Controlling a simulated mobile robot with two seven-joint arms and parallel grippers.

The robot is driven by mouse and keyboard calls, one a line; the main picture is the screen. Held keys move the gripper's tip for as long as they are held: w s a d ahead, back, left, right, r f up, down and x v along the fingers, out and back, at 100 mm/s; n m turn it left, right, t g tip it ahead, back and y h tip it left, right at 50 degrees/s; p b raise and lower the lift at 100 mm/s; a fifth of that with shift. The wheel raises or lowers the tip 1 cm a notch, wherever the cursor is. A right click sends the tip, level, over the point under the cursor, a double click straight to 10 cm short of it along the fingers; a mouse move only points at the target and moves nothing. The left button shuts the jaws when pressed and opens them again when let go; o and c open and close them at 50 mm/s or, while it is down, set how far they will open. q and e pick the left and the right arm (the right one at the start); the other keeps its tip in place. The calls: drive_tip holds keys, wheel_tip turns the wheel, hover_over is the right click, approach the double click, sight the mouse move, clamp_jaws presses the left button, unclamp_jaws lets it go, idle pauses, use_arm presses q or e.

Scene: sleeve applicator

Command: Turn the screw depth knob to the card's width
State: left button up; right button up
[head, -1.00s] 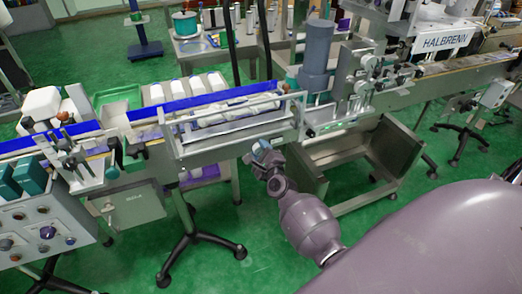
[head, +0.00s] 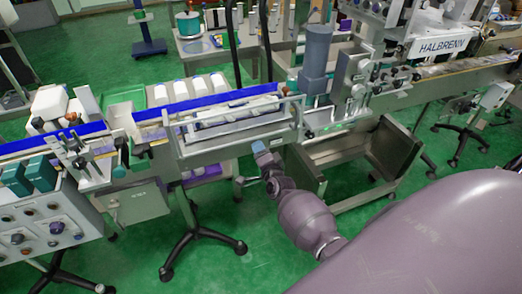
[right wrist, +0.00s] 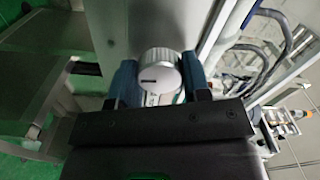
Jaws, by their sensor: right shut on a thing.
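A round silver knob (right wrist: 160,72) with a short dark line on its face sits between the two blue fingers of my right gripper (right wrist: 159,78) in the right wrist view. The fingers are shut on its sides. The dark line lies roughly level in that picture. In the head view my right gripper (head: 262,150) reaches up to the front edge of the conveyor machine, and the knob itself cannot be made out there. I cannot make out the card or its printed width. My left gripper is not in view.
The conveyor (head: 213,115) with its blue guide rail runs across behind my gripper. A steel chute (head: 395,150) on a frame stands to the right. A control box with knobs (head: 45,228) stands at the far left. Green floor lies open in front.

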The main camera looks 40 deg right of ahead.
drive_tip(key=n, duration=0.2)
drive_tip(key=shift+r+n+p, duration=0.1)
drive_tip(key=shift+n+p, duration=0.3)
drive_tip(key=n, duration=0.2)
drive_tip(key=shift+n+p, duration=0.4)
drive_tip(key=n, duration=0.3)
drive_tip(key=shift+n+p, duration=0.3)
drive_tip(key=shift+p, duration=0.1)
drive_tip(key=shift+n, duration=0.9)
drive_tip(key=n, duration=0.2)
drive_tip(key=shift+n, duration=0.4)
drive_tip(key=n, duration=0.2)
drive_tip(key=shift+n, duration=0.3)
drive_tip(key=n, duration=0.3)
drive_tip(key=shift+n, duration=0.4)
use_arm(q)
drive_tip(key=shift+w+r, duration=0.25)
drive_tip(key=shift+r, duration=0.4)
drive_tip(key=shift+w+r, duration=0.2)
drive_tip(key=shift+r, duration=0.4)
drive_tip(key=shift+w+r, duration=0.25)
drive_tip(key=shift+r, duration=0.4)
use_arm(e)
drive_tip(key=shift+n, duration=0.9)
